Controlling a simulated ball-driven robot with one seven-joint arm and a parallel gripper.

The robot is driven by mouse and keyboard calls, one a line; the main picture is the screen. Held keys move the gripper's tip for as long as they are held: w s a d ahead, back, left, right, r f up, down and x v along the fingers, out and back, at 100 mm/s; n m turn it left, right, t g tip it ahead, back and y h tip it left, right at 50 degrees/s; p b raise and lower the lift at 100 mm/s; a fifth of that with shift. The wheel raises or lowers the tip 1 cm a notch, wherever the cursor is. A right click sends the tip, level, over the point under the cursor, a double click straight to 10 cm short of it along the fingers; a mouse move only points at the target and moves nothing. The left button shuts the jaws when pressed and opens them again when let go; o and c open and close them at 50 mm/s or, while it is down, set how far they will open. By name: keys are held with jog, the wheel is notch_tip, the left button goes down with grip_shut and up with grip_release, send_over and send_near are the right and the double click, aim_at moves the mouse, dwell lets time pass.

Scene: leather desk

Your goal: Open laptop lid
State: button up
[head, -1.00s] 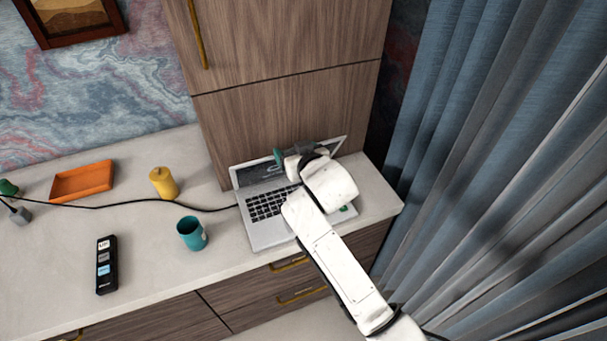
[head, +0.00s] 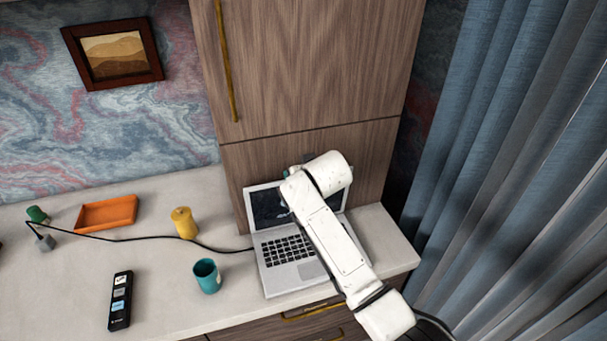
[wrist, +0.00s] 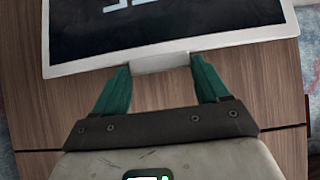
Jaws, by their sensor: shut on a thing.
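The silver laptop (head: 290,275) sits on the counter with its lid (head: 268,208) raised and its dark screen facing forward. Its keyboard (head: 287,248) is uncovered. The right part of the laptop is hidden behind my white arm. In the wrist view, the lid (wrist: 160,50) spans the top, with a pale tab at its edge. My gripper (wrist: 161,64) has its teal fingers on either side of this tab and is shut on it. In the head view my gripper is mostly hidden by the arm, at the lid's top edge.
A teal cup (head: 207,277) stands left of the laptop, with a yellow container (head: 184,223) behind it. A black cable (head: 140,240) runs to the laptop. A black device (head: 120,300) and an orange tray (head: 106,212) lie farther left. A wooden cabinet (head: 300,70) rises behind; blue curtains (head: 510,150) hang right.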

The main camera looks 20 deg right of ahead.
jog(key=shift+r, duration=0.3)
jog(key=o, duration=1.1)
jog(key=shift+c, duration=0.2)
jog(key=o, duration=0.5)
jog(key=shift+f, duration=0.2)
jog(key=shift+c, duration=0.2)
jog(key=shift+s+r, duration=0.1)
jog(key=shift+s, duration=0.05)
jog(key=b+v, duration=0.1)
jog(key=v, duration=0.9)
jog(key=shift+s, duration=0.2)
jog(key=shift+r, duration=0.1)
